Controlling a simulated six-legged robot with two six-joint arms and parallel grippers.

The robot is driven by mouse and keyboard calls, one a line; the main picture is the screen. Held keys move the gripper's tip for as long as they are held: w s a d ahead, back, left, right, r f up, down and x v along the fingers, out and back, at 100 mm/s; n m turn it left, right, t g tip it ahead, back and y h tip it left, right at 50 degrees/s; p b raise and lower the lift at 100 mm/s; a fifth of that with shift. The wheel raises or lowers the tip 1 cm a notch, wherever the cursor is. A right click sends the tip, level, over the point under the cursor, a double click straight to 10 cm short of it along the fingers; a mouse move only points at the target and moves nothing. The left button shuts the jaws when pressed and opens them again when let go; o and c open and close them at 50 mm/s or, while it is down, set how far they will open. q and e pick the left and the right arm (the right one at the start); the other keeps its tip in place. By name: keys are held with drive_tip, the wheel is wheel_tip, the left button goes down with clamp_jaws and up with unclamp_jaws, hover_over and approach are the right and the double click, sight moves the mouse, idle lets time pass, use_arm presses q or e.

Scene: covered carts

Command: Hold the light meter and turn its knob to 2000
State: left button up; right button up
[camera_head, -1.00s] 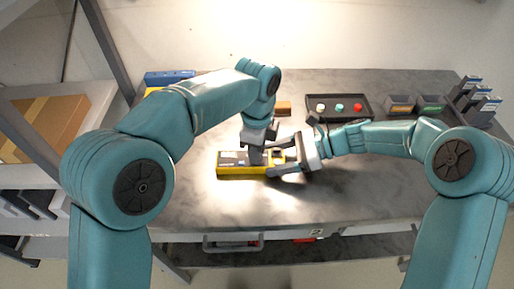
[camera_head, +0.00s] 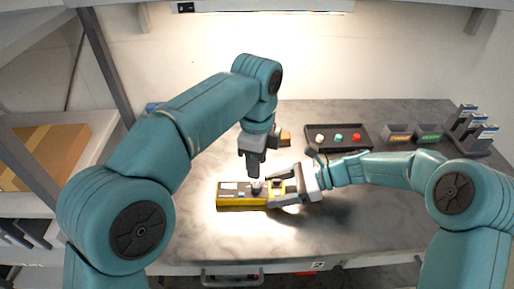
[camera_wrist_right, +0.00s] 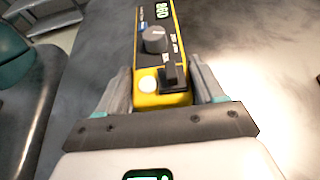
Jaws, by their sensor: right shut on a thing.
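The yellow-and-black light meter (camera_head: 230,203) lies flat on the grey table. My right gripper (camera_head: 284,195) is shut on its right end; in the right wrist view (camera_wrist_right: 165,92) the fingers lie along both sides of the meter. There the grey round knob (camera_wrist_right: 155,40) is uncovered, with a green-lit display (camera_wrist_right: 161,11) beyond it and a white dome (camera_wrist_right: 148,84) nearer. The display digits and knob setting are too small to read surely. My left gripper (camera_head: 255,174) points down just above the knob (camera_head: 256,187), apart from it; its finger gap is unclear.
A black tray (camera_head: 338,147) with white, green and red buttons stands behind the meter. Two small labelled bins (camera_head: 398,133) and a dark rack (camera_head: 470,130) stand at right. A small brown block (camera_head: 285,138) is behind the grippers. The table front is clear.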

use_arm(q)
drive_tip(key=shift+r, duration=2.4)
use_arm(e)
drive_tip(key=o, duration=1.3)
drive_tip(key=shift+d, duration=0.1)
